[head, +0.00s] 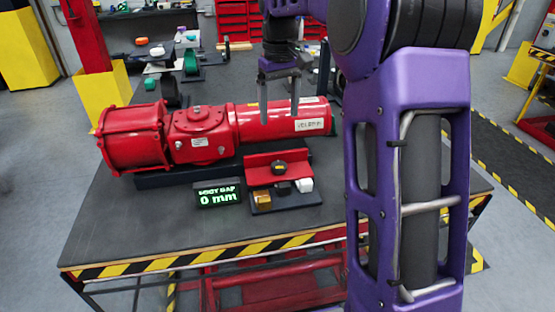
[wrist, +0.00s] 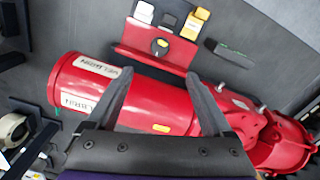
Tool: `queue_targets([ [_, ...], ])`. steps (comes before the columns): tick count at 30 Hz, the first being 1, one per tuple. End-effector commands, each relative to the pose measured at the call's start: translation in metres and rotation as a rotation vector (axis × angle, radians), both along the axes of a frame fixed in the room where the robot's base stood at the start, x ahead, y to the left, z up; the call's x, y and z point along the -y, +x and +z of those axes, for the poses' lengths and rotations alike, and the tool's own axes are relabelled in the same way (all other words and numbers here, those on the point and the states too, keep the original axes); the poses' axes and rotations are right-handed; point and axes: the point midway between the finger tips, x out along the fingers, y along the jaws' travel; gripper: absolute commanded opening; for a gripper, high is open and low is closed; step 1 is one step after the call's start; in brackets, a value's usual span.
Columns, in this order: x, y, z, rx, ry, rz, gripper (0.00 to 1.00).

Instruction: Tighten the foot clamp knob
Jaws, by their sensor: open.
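The knob (head: 279,168) is small, round and black, set on a red angled bracket (head: 262,160) at the front of the red valve actuator (head: 200,135). In the wrist view the knob (wrist: 160,46) shows a yellow mark, and the bracket (wrist: 135,51) lies beside the actuator's cylinder (wrist: 145,100). My gripper (head: 279,113) is open and empty, pointing down at the actuator's right cylinder. In the wrist view my gripper's fingertips (wrist: 158,76) are spread over the cylinder, with the knob beyond them, not between them.
A display (head: 218,195) reads "0 mm" left of the bracket. A yellow block (head: 262,198), a black block (head: 283,188) and a white block (head: 304,185) stand before the bracket. The bench (head: 150,225) is clear at its front left. Other parts stand behind the actuator.

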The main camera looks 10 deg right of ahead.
Motion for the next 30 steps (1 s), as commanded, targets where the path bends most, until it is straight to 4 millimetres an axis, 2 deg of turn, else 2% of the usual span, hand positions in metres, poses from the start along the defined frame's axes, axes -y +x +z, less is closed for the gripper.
queue_targets([
  [1,0.000,-0.001,-0.014,-0.004,0.000,0.000,0.85],
  [12,0.000,-0.001,-0.095,-0.003,0.001,0.000,0.85],
  [18,0.000,0.000,-0.130,-0.001,0.001,0.000,0.85],
  [24,0.000,0.000,-0.146,0.002,0.001,-0.001,0.85],
  [30,0.000,0.000,-0.149,0.002,0.001,-0.001,0.85],
])
